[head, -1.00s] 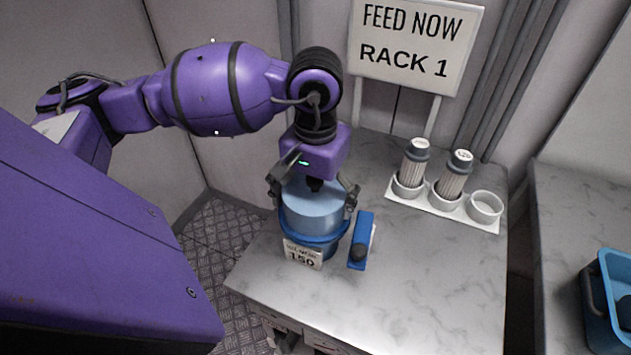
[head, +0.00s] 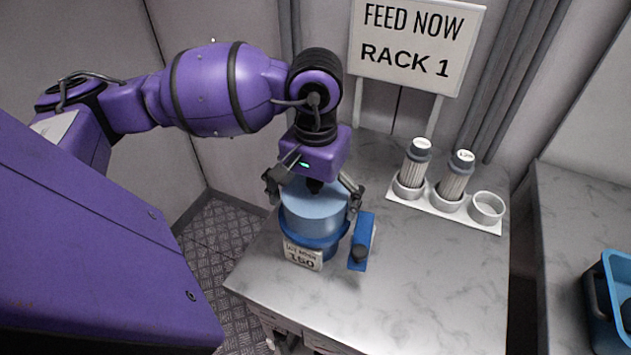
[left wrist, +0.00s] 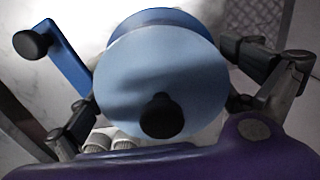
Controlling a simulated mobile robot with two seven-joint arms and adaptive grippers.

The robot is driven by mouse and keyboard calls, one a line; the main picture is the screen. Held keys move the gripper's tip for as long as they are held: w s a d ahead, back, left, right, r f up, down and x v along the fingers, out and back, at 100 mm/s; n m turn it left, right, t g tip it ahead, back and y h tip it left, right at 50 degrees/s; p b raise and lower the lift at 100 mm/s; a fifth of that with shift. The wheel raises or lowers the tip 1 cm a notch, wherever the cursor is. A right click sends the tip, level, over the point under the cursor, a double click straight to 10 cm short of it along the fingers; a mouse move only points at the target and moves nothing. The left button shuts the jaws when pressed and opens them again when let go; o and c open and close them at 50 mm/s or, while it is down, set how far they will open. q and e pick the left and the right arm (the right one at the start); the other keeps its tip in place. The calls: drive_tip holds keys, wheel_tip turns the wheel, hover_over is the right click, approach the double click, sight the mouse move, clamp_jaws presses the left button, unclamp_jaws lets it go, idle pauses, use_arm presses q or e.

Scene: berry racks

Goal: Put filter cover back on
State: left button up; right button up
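The filter cover (head: 312,208) is a light blue, round cap with a black knob. It sits upright on the blue filter housing (head: 318,241), which has a "150" label on its front. The cover's round top fills the middle of the left wrist view (left wrist: 150,65), with the black knob (left wrist: 162,115) near its lower edge. My left gripper (head: 314,194) is above the cover, with its fingers spread on either side. In the left wrist view both fingers stand apart from the cover's edge. The seam between cover and housing is partly hidden. My right gripper is not in view.
A blue handle with a black knob (head: 362,243) stands just right of the housing. A white holder (head: 462,214) with two filter cartridges and one empty cup is farther back. A "Rack 1" sign (head: 412,45) stands behind. The marble counter (head: 430,285) is clear in front.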

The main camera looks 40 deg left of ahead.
use_arm(q)
drive_tip(key=shift+r, duration=0.1)
wheel_tip(320, 180, up, 12)
drive_tip(key=shift+f, duration=0.1)
idle(0.4)
idle(0.6)
